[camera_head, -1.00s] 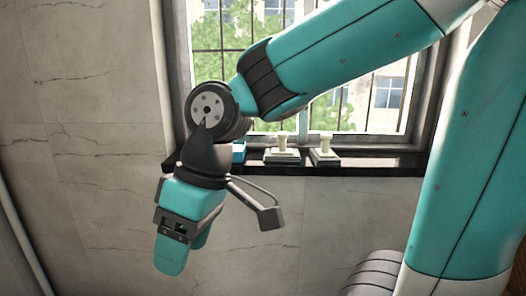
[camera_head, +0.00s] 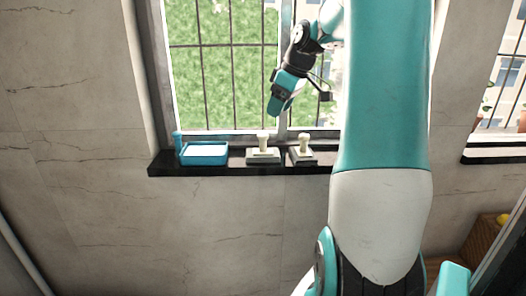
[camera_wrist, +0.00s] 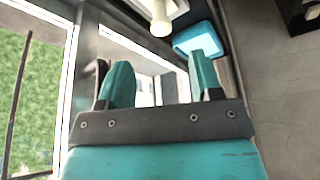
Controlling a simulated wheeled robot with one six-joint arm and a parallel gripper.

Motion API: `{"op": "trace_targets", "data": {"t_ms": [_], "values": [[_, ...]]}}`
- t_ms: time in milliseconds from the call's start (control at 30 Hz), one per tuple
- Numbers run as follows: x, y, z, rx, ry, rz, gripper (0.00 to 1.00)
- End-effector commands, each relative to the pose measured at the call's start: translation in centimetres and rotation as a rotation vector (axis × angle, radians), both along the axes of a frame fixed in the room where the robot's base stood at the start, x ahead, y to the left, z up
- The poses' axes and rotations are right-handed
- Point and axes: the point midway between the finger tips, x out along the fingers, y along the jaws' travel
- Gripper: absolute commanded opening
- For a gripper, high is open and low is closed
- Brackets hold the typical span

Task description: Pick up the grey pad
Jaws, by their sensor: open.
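Two pale grey pads with cream knob handles stand on the dark window sill, a left one (camera_head: 263,156) and a right one (camera_head: 302,157). I cannot tell which is the grey pad. My gripper (camera_head: 275,110) points downward above the sill, in front of the window, and is apart from both pads. In the wrist view my gripper (camera_wrist: 161,80) has its two teal fingers spread with nothing between them. A cream knob (camera_wrist: 160,22) shows at the top there, on a base partly cut off by the frame.
A blue tray (camera_head: 205,160) with a pale top sits left of the pads on the dark sill (camera_head: 220,171). The tray also shows in the wrist view (camera_wrist: 198,40). A barred window stands behind the sill. My arm covers the sill's right end.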

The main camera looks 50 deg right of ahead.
Motion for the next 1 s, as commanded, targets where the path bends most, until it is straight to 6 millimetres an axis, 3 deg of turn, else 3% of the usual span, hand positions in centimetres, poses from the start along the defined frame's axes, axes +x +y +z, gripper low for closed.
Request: {"op": "trace_targets", "data": {"t_ms": [300,567,800,1000], "values": [[2.4,0.6,-5.6,0.003,0.002,0.002,0.59],[3.2,0.8,-7.3,0.003,0.003,0.002,0.59],[4.5,1.1,-10.5,0.004,0.003,0.001,0.59],[4.8,1.1,-11.5,0.0,0.0,0.0,0.59]]}}
